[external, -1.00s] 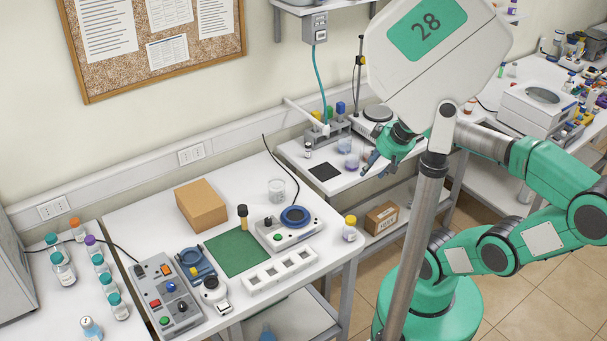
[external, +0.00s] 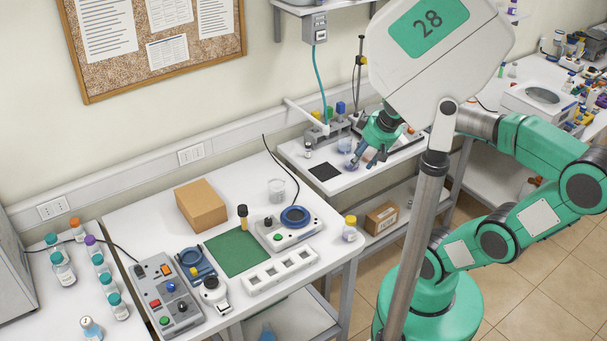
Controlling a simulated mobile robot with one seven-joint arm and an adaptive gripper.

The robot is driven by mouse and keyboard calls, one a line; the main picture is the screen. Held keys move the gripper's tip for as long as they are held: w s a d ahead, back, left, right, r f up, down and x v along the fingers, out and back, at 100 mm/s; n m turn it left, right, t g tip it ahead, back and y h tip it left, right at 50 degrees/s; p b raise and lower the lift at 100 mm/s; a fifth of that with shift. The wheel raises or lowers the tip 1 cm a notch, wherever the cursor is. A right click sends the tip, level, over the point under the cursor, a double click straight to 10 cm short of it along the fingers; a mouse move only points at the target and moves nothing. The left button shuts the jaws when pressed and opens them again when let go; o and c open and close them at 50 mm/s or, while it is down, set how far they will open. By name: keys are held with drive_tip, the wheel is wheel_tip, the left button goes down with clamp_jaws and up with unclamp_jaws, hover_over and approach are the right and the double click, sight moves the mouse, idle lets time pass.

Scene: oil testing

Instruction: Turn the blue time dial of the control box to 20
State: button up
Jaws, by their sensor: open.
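The grey control box (external: 167,296) lies at the front left of the white table in the external view. It carries a blue dial (external: 170,286), a red button, a green button and other small controls. The dial's setting is too small to read. My gripper (external: 367,166) is open and empty. It hangs over the right-hand bench, to the right of and well apart from the control box.
Near the control box stand a blue holder (external: 196,264), a white device (external: 213,292), a green mat (external: 238,252), a white slotted rack (external: 281,270) and a device with a blue ring (external: 290,228). A cardboard box (external: 201,205) stands behind. Bottles (external: 104,283) stand at left.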

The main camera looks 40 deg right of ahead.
drive_tip(key=w+a+r+n+g+p, duration=0.1)
drive_tip(key=w+a+n, duration=0.1)
drive_tip(key=w+a, duration=0.4)
drive_tip(key=w+a+r+n+g, duration=0.1)
drive_tip(key=w+a+r+n, duration=0.15)
drive_tip(key=w+a, duration=0.3)
drive_tip(key=w+a+f+n+g+y+p, duration=0.1)
drive_tip(key=w+a+f+n, duration=0.1)
drive_tip(key=w+a, duration=0.45)
drive_tip(key=w+a+f+n+p, duration=0.1)
drive_tip(key=w+a+f+n, duration=0.15)
drive_tip(key=a, duration=0.65)
drive_tip(key=n+g+h+p, duration=0.1)
drive_tip(key=n+g+p, duration=0.2)
drive_tip(key=n, duration=0.6)
hover_over(170, 285)
wheel_tip(170, 285, down, 20)
drive_tip(key=r, duration=0.1)
drive_tip(key=shift+w+a+f, duration=0.1)
drive_tip(key=shift+w+f, duration=0.15)
drive_tip(key=shift+w, duration=0.1)
drive_tip(key=f, duration=0.9)
drive_tip(key=f+b, duration=0.1)
drive_tip(key=f, duration=0.3)
drive_tip(key=shift+s+f, duration=0.25)
drive_tip(key=shift+f, duration=0.15)
